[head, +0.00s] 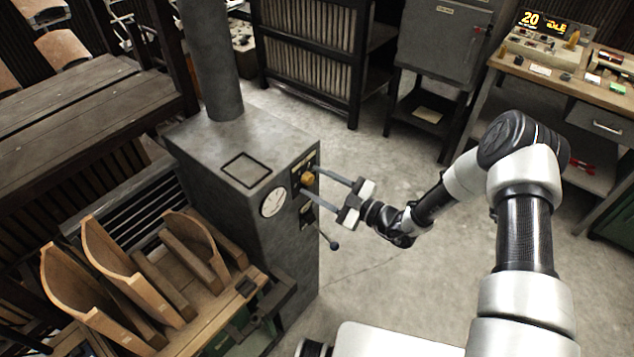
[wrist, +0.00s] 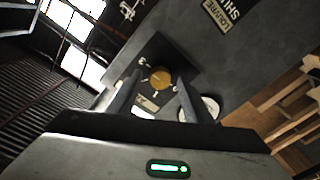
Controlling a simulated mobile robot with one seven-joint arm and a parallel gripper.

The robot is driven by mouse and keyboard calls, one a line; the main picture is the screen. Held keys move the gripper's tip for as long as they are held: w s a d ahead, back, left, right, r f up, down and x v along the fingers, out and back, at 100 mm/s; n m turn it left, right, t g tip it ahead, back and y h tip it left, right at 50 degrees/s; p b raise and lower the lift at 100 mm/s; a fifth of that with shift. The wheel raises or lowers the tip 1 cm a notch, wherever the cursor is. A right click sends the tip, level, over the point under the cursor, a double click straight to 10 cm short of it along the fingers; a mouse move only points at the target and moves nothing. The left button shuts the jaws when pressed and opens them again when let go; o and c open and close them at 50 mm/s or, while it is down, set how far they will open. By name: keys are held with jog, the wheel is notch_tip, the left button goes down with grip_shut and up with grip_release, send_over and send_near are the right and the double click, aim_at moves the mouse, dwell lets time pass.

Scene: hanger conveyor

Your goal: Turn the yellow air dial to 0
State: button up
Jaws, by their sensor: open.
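The yellow air dial (head: 307,178) is a round knob on a dark plate on the side of a grey metal cabinet (head: 235,185). In the wrist view the dial (wrist: 161,78) lies between and beyond the fingertips, with pale marks around it on the plate.
A round white gauge (head: 273,202) is left of the dial. A lever with a dark ball (head: 334,245) sticks out below. Curved wooden pieces (head: 115,255) stand on a bench at lower left. A workbench (head: 560,80) with a display stands at upper right. The floor between is clear.

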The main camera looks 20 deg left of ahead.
jog(key=shift+a, duration=0.15)
jog(key=c, duration=1.1)
jog(key=shift+o, duration=0.2)
